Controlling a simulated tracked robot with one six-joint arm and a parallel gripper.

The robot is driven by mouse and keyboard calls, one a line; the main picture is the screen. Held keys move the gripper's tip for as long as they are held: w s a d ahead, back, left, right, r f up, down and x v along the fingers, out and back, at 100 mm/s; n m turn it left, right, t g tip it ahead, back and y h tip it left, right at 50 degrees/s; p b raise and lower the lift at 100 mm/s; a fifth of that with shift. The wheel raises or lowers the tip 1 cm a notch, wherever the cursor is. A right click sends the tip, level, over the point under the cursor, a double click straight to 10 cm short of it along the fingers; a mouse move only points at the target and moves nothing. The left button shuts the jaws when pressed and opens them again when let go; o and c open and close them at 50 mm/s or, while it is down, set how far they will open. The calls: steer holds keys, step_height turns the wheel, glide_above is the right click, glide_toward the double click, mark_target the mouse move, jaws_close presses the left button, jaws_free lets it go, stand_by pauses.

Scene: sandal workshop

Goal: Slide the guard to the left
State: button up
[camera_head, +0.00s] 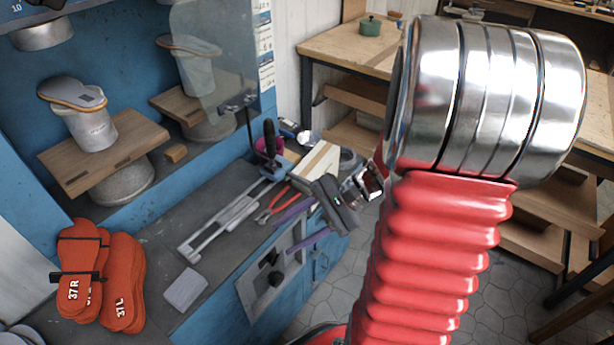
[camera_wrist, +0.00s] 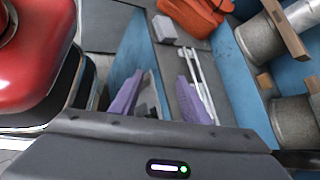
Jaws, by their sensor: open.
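The guard (camera_head: 226,45) is a clear, see-through panel on the blue press (camera_head: 259,45) in the head view. It hangs in front of the right-hand station, and small dark fittings (camera_head: 237,103) show near its lower edge. The left-hand station stands uncovered. I cannot make out the guard in the wrist view. My gripper (camera_head: 281,239) is open, with two purple fingers and nothing between them. It is below and to the right of the guard, well apart from it, near the bench's front edge. Its fingers also show in the wrist view (camera_wrist: 161,76).
Orange soles (camera_head: 88,275) and a grey block (camera_head: 185,289) lie on the grey bench. A metal frame tool (camera_head: 222,226) and red-handled pliers (camera_head: 271,206) lie near my gripper. Shoe lasts on wooden plates (camera_head: 104,150) stand in the press. A wooden table (camera_head: 345,45) is behind.

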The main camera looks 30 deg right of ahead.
steer(key=d+f+m+t+h, duration=0.2)
steer(key=d+f+m+t, duration=0.2)
steer(key=d, duration=0.7)
steer(key=s+d+f+m+t+h, duration=0.1)
steer(key=d+f+m+t, duration=0.3)
steer(key=d+m+t, duration=0.5)
steer(key=d+m+h, duration=0.1)
steer(key=d+m, duration=0.1)
steer(key=shift+s+m, duration=0.15)
steer(key=shift+m, duration=0.25)
steer(key=shift+f, duration=0.1)
steer(key=x, duration=1.4)
steer(key=shift+d, duration=0.1)
steer(key=shift+c, duration=0.2)
jaws_close()
